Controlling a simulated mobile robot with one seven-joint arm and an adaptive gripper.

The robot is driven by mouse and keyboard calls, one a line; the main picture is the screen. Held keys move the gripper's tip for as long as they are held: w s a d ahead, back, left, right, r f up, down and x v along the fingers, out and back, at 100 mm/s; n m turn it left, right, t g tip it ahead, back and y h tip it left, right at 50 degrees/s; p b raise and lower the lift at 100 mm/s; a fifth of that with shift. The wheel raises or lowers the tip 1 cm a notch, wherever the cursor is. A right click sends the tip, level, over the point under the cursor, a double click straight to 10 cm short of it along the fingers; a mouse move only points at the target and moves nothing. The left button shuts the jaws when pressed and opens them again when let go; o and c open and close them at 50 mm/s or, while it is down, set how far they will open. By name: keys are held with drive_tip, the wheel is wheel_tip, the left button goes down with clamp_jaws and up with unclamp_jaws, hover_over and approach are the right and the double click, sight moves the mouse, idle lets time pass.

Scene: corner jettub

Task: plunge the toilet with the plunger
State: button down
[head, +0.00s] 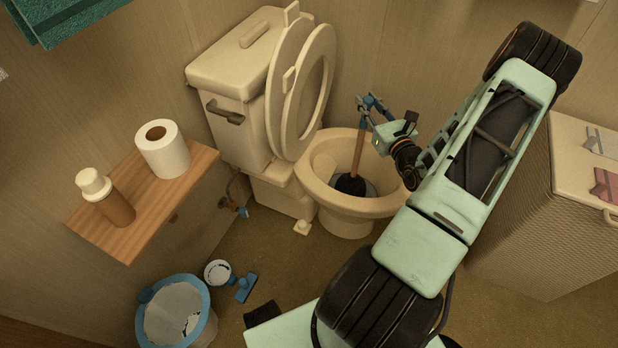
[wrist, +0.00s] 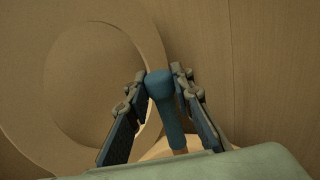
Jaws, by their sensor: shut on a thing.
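The toilet (head: 237,82) stands against the wall in the head view, with its seat and lid raised (head: 300,85) and its bowl open (head: 312,180). The plunger (head: 357,157) has a wooden stick, a blue grip and a dark cup. It stands nearly upright, its cup (head: 354,186) down inside the bowl. My gripper (head: 366,108) is shut on the blue grip at the top of the plunger, above the bowl's right side. In the wrist view the blue grip (wrist: 167,105) lies between the two fingers. The cup's underside is hidden.
A wooden shelf (head: 130,237) at left holds a toilet roll (head: 163,150) and a bottle (head: 107,197). A blue-rimmed bin (head: 207,300) and a blue brush (head: 244,288) are on the floor. A wicker hamper (head: 535,230) stands at right. Some floor before the toilet is clear.

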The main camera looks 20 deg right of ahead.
wheel_tip(320, 180, up, 13)
drive_tip(key=p, duration=0.9)
drive_tip(key=shift+p, duration=0.35)
drive_tip(key=shift+r, duration=0.15)
idle(0.9)
wheel_tip(320, 180, up, 11)
drive_tip(key=p, duration=0.8)
drive_tip(key=shift+a+f, duration=0.1)
drive_tip(key=shift+f, duration=0.1)
